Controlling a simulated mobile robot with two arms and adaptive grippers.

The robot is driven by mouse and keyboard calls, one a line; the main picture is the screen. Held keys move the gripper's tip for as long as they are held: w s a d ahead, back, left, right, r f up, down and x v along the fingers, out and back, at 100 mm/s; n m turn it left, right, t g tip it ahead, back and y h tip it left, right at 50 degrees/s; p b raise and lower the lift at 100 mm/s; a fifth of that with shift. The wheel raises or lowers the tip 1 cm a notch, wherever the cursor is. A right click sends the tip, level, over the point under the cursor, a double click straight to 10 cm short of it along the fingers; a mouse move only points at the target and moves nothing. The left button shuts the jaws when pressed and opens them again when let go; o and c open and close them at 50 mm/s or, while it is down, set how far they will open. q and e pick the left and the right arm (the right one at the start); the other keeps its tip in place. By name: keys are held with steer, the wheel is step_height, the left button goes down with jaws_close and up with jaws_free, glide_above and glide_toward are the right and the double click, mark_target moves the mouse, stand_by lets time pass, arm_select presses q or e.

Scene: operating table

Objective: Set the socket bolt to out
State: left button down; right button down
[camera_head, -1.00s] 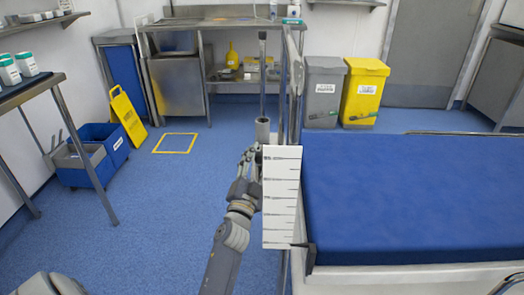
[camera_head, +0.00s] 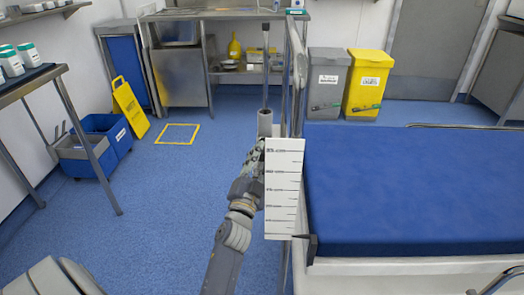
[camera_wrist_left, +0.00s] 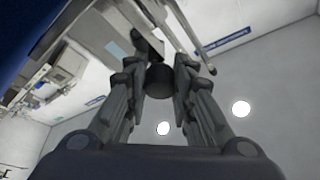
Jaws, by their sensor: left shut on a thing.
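A grey cylindrical socket (camera_head: 265,122) with a thin upright pole (camera_head: 265,62) rising from it stands at the left edge of the operating table. My left gripper (camera_head: 257,152) is beside the socket, just below its rim, and partly hidden by a white scale plate. In the left wrist view, the fingers of my left gripper (camera_wrist_left: 160,88) are closed around a dark round knob (camera_wrist_left: 159,80), which appears to be the socket bolt. Whether the bolt is in or out cannot be told. My right gripper is not in view.
The white scale plate (camera_head: 284,190) stands close right of the gripper. The blue-topped operating table (camera_head: 410,190) fills the right. A metal side table (camera_head: 62,80) and blue bins (camera_head: 108,135) are at left. Blue floor (camera_head: 165,200) is clear between.

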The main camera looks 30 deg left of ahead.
arm_select(q)
steer(key=shift+f, duration=0.15)
steer(key=shift+d, duration=0.1)
steer(key=c, duration=1.3)
jaws_free()
steer(key=shift+s, duration=0.1)
steer(key=shift+c, duration=0.2)
step_height(320, 180, up, 10)
steer(key=shift+s+r, duration=0.1)
